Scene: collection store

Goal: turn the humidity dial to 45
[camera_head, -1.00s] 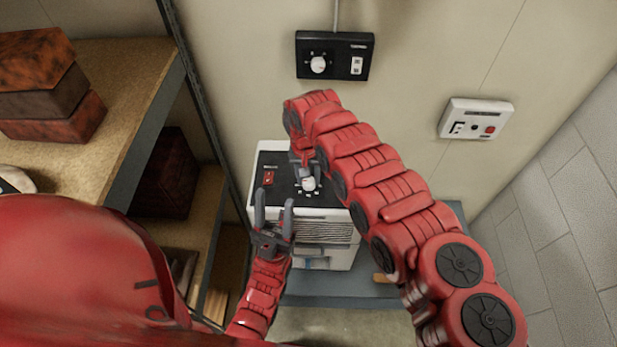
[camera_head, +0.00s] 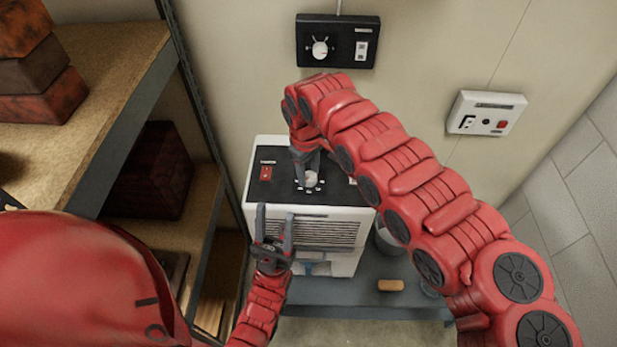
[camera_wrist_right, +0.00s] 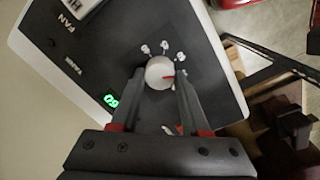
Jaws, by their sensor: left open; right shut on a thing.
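A white dehumidifier (camera_head: 340,238) with a dark top panel stands below the wall. The round, light humidity dial (camera_head: 312,179) is on its top panel, with small white marks around it. My right gripper (camera_wrist_right: 161,80) reaches down from above and is shut on the dial, one finger on each side. My left gripper (camera_head: 274,214) is open and empty in front of the dehumidifier, fingers pointing up.
A black wall box (camera_head: 338,41) with a white knob and a white wall box (camera_head: 487,113) with a red button hang behind. A shelf (camera_head: 110,75) with boxes stands at left. A tan block (camera_head: 391,285) lies on the grey platform (camera_head: 350,300).

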